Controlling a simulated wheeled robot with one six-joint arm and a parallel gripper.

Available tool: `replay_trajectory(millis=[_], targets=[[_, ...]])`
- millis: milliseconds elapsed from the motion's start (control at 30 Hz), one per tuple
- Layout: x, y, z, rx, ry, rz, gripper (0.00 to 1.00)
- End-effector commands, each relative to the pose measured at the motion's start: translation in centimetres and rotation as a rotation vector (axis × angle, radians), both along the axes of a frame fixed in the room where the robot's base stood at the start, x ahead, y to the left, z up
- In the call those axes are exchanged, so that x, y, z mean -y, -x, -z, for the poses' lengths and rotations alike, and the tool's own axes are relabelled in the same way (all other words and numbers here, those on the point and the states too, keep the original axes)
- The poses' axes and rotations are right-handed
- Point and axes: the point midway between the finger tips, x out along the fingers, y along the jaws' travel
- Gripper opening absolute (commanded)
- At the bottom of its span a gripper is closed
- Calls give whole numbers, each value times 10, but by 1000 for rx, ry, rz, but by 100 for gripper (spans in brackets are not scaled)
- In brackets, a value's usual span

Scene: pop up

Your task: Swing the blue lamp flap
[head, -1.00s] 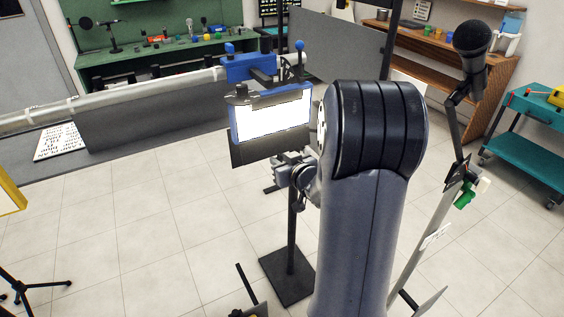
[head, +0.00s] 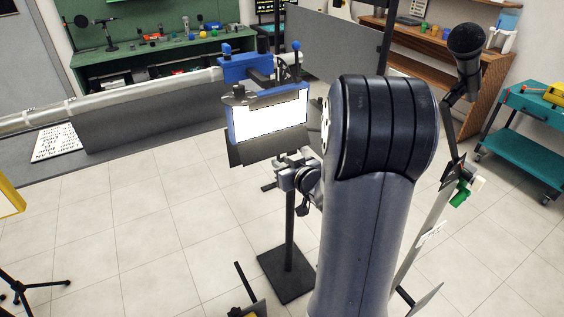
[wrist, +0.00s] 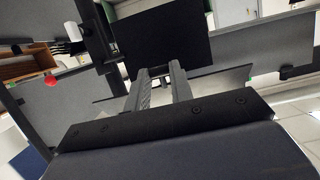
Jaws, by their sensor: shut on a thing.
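The lamp (head: 268,117) has a blue frame and a bright white panel, and it stands on a black post in the head view. A dark flap (head: 262,149) hangs at its lower edge. In the wrist view the flap is the dark square plate (wrist: 162,38) straight ahead. My gripper (wrist: 159,69) has both fingers reaching to the plate's lower edge, shut on it; the exact contact at the fingertips is hard to see. In the head view my arm hides most of the gripper, just below and right of the lamp.
The lamp's post ends in a flat black base (head: 286,274) on the tiled floor. A microphone (head: 467,52) on a stand is at right, near my arm. A long grey pipe (head: 110,103) runs behind the lamp. The floor at left centre is clear.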

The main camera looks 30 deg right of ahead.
Motion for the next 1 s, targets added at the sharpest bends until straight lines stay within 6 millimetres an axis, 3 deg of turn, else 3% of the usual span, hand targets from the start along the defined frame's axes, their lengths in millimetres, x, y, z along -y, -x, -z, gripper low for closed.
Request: replay_trajectory(millis=[200, 1000], targets=[[1, 12, -10, 2, 1, 2, 7], [1, 27, -25, 3, 0, 1, 7]])
